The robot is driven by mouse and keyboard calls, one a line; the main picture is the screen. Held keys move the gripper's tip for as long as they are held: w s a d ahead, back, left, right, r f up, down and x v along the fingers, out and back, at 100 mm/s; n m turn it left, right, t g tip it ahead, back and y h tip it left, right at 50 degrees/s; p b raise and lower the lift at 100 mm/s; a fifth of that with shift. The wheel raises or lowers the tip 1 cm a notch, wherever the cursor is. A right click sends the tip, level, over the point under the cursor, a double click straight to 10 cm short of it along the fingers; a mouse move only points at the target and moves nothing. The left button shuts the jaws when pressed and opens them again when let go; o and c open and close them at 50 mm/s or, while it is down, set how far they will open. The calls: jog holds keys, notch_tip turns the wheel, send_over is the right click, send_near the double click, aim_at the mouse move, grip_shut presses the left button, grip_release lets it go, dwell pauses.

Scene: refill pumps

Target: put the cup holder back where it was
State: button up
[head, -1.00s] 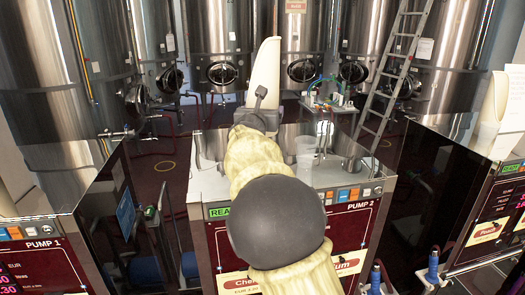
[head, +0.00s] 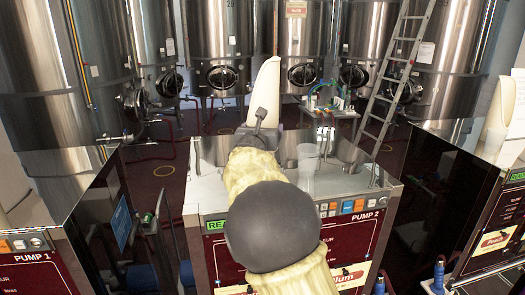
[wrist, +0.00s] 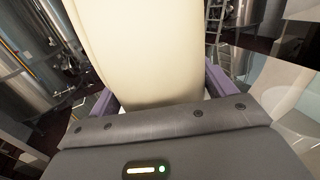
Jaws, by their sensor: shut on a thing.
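The cup holder is a tall cream piece with a pointed top (head: 264,88). It stands close to upright above the back of the Pump 2 top (head: 212,182). My gripper (head: 257,122) is shut on its lower part. In the wrist view the cup holder (wrist: 140,45) fills the middle between my gripper's purple fingers (wrist: 162,92). My arm hides part of the pump top, and I cannot tell whether the holder's foot touches it.
A clear cup (head: 307,160) stands on the pump top, right of my arm. Another cream holder (head: 499,103) stands on the right pump. A ladder (head: 392,85) and steel tanks (head: 220,45) are behind. Pump 1 (head: 38,268) is at left.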

jog(key=shift+f, duration=0.8)
jog(key=shift+f+p, duration=0.55)
jog(key=shift+f, duration=1.35)
jog(key=shift+d, duration=0.1)
jog(key=shift+f, duration=0.1)
jog(key=o, duration=1.1)
